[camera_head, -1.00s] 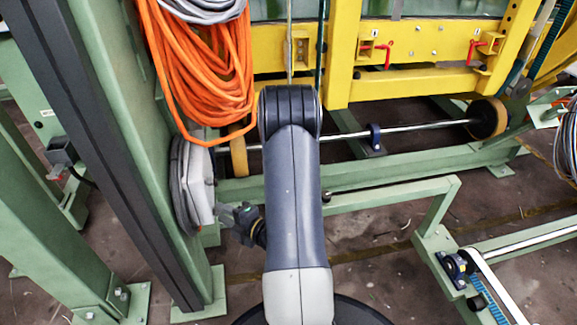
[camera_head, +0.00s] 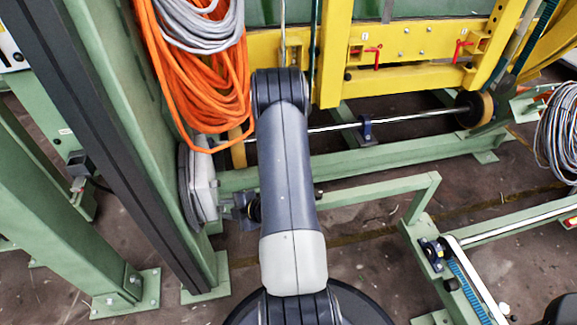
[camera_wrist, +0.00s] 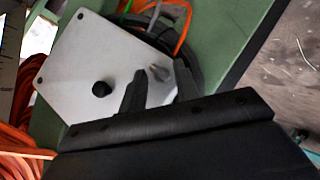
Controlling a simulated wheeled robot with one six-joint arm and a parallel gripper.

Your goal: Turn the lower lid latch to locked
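A pale grey box lid (camera_head: 203,183) is mounted on the side of the green post. The wrist view shows the lid (camera_wrist: 88,58) face on, with a black round knob (camera_wrist: 101,88) and a small silver latch-like piece (camera_wrist: 158,73) on it. I cannot tell which of these is the lower latch, or whether it is locked. My gripper (camera_head: 224,206) is at the lid's lower right side. In the wrist view my gripper (camera_wrist: 161,70) is open, its two dark fingers on either side of the silver piece. Contact cannot be made out.
Orange cable (camera_head: 205,85) and grey cable (camera_head: 200,28) hang above the box beside the green post (camera_head: 120,120). A yellow frame (camera_head: 415,75) with red handles stands behind. A low green rail (camera_head: 375,190) runs to the right of my arm. Some floor is clear.

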